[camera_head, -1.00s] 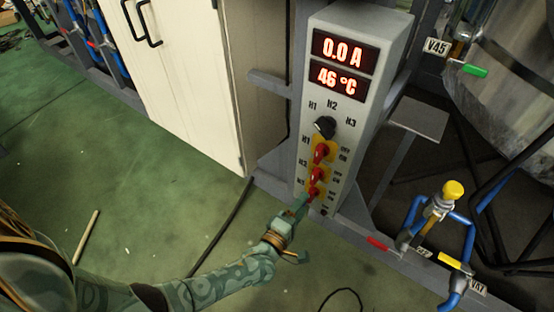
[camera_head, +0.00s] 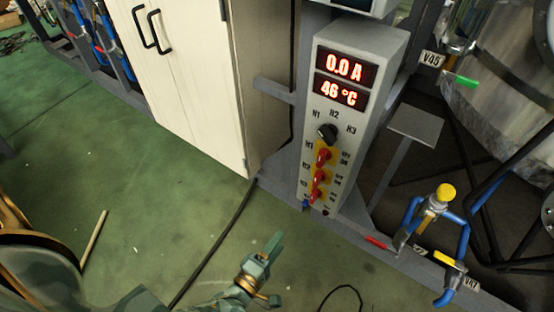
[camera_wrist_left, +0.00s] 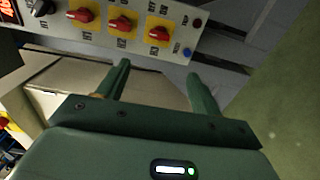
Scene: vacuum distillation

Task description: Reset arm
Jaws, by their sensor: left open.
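My left gripper (camera_head: 271,247) is green and shows low in the middle of the head view, over the green floor, apart from the control panel (camera_head: 309,140). In the left wrist view its two fingers (camera_wrist_left: 158,78) are spread with nothing between them. The grey panel shows 0.0 A and 46 °C on red displays. Below them are a black knob (camera_head: 327,132) and several red switches on yellow plates, such as the top one (camera_head: 323,156). These switches also show at the top of the left wrist view (camera_wrist_left: 121,24). My right gripper is not in view.
A cream cabinet (camera_head: 185,80) stands left of the panel. Blue pipes with a yellow-capped valve (camera_head: 445,192) and a red-handled valve (camera_head: 377,243) stand at right. A black cable (camera_head: 215,240) and a wooden stick (camera_head: 94,238) lie on the floor. The floor at left is mostly clear.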

